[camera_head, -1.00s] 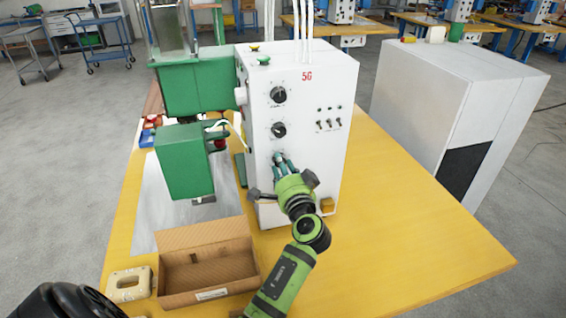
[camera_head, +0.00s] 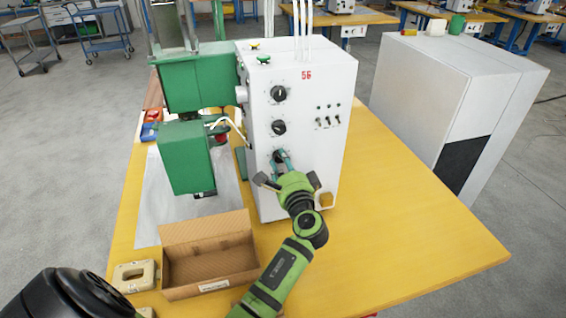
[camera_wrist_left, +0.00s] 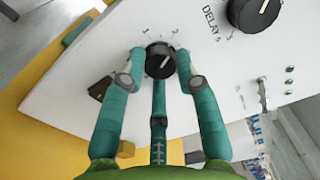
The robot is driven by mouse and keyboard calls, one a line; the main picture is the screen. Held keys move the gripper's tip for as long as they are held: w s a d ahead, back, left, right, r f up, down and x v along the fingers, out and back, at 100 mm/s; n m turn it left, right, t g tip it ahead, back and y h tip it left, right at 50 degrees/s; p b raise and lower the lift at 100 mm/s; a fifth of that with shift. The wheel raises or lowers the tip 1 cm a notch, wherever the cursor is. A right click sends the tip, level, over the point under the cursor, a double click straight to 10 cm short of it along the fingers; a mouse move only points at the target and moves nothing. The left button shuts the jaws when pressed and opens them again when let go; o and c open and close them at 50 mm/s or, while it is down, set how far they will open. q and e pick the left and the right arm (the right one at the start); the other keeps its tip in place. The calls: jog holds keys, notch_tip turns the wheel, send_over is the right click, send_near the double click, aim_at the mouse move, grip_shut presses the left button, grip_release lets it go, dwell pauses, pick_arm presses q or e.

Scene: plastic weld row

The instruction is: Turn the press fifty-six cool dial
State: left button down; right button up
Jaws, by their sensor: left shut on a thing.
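The press is a white control box (camera_head: 315,170) marked 56 in red, with three black dials down its front. The lowest dial (camera_wrist_left: 160,60) is black with a white pointer line; its caption is hidden. In the head view this dial (camera_head: 278,155) is partly covered by my fingers. My left gripper (camera_head: 283,162) reaches up to it from the front. In the left wrist view my teal fingers (camera_wrist_left: 160,68) are closed on the dial from both sides, with the third finger below it.
A green press head (camera_head: 184,160) stands left. An open cardboard box (camera_head: 210,260) lies in front. The yellow table (camera_head: 400,220) is clear at right.

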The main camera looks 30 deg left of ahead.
pick_arm(q)
jog(key=shift+s+a+f, duration=0.1)
jog(key=shift+f, duration=0.15)
jog(key=c, duration=1.1)
grip_release()
jog(key=shift+c, duration=0.2)
jog(key=shift+o, duration=1.1)
jog(key=shift+a+r, duration=0.1)
jog(key=shift+r, duration=0.05)
jog(key=shift+d, duration=0.2)
jog(key=v, duration=1.1)
jog(key=shift+s+d, duration=0.25)
jog(key=shift+s, duration=0.1)
